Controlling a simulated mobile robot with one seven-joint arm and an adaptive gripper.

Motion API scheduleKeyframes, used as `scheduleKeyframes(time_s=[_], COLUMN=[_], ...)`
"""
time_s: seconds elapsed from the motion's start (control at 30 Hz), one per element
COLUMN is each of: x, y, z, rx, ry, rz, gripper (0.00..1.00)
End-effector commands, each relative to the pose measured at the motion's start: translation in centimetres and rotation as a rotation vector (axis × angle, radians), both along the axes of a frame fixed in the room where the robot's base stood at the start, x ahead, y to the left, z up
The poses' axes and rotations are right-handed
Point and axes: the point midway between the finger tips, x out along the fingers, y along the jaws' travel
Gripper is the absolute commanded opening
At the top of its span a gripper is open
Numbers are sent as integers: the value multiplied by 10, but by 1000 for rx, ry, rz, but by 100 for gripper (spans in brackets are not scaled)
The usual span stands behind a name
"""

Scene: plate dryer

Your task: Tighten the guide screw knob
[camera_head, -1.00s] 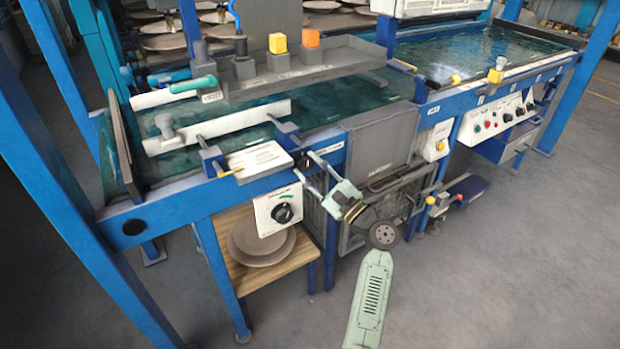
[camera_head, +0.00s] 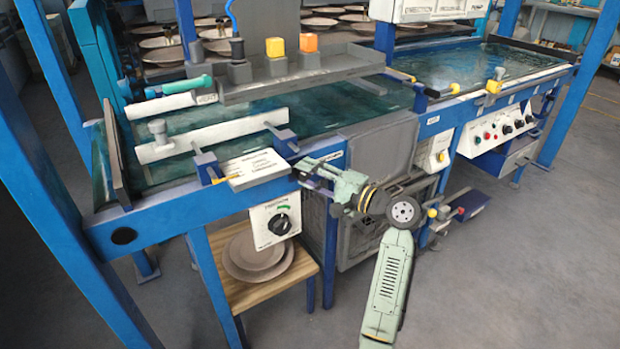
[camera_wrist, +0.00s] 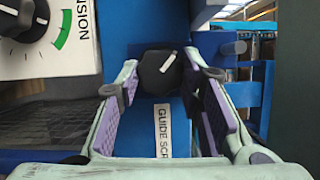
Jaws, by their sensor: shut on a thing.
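The guide screw knob (camera_wrist: 158,71) is black with a white pointer mark and sits on the blue frame in the wrist view. The pointer slants up to the right. In the head view my gripper (camera_head: 309,169) reaches the blue front rail beside the white panel. The knob is too small and covered to make out there.
A tension dial box (camera_head: 276,222) hangs on the rail left of my gripper; its dial (camera_wrist: 22,18) is close in the wrist view. A wooden shelf (camera_head: 262,291) with plates stands below. A grey panel (camera_head: 377,155) is to the right. Open floor lies in front.

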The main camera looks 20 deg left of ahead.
Motion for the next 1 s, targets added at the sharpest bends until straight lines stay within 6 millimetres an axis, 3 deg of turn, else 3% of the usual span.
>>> scheduleKeyframes(time_s=[0.4,0.93,0.97,1.0], x=[0,0,0,0], y=[0,0,0,0], z=[2,2,2,2], rx=[-110,-124,-124,-124], ry=[-143,-161,-161,-161], rz=[0,0,0,0], gripper=[6,6,34,37])
